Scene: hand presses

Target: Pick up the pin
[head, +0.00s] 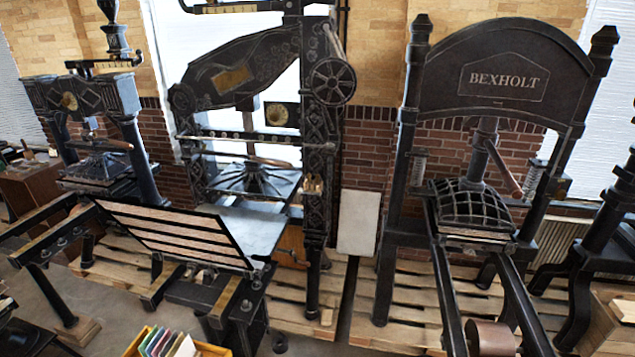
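I cannot make out a pin in the head view; it may be hidden or too small to tell. Neither my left gripper nor my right gripper is in view. A large black hand press (502,82) with the name BEXHOLT stands at the right. Another black press (322,125) stands in the middle, with a slatted frame (178,233) tilted in front of it. A smaller black press (90,100) stands at the left.
The presses stand on wooden pallets (395,300). A yellow crate (215,349) with several coloured items is at the bottom edge. A roller (492,338) sits between long rails at the lower right. A pale panel (358,222) leans against the brick wall.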

